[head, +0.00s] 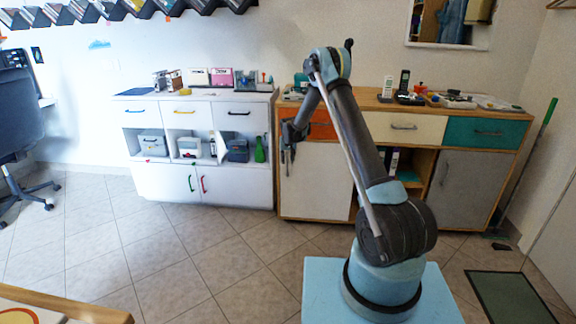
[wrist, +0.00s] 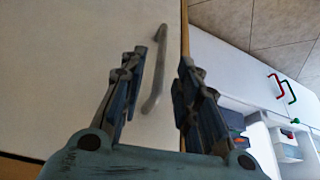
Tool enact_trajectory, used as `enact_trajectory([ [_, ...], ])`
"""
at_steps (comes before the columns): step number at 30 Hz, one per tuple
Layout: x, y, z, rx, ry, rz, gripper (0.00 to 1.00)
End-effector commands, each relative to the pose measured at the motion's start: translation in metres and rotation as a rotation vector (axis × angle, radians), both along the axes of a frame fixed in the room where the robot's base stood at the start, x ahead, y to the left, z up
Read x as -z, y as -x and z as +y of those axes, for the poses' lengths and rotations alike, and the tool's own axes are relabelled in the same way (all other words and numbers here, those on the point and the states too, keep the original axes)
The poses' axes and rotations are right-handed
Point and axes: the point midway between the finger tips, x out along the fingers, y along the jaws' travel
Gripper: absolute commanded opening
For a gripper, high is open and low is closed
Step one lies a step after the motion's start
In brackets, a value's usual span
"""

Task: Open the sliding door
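The wooden cabinet (head: 455,112) has a white door panel (head: 318,185) at its lower left, which also fills the left of the wrist view (wrist: 60,60). A grey bar handle (wrist: 155,78) stands on this panel near its edge. My gripper (head: 290,152) is in front of the panel's left part. In the wrist view my gripper (wrist: 161,58) is open, with one finger on each side of the handle in the picture. Contact with the handle cannot be told. The open shelf right of the panel is partly hidden by my arm.
A grey door (head: 462,190) closes the cabinet's lower right. A white cabinet (head: 235,185) with shelf bins stands to the left, its red and green handles also in the wrist view. Phones and small items lie on top.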

Motion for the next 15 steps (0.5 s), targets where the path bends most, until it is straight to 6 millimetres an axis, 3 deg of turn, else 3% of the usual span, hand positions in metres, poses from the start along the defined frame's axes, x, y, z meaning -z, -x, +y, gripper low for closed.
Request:
enact_trajectory([
  [6, 0.022, -0.009, 0.001, 0.000, 0.000, 0.000, 0.30],
  [15, 0.031, -0.013, 0.002, 0.001, 0.000, 0.000, 0.30],
])
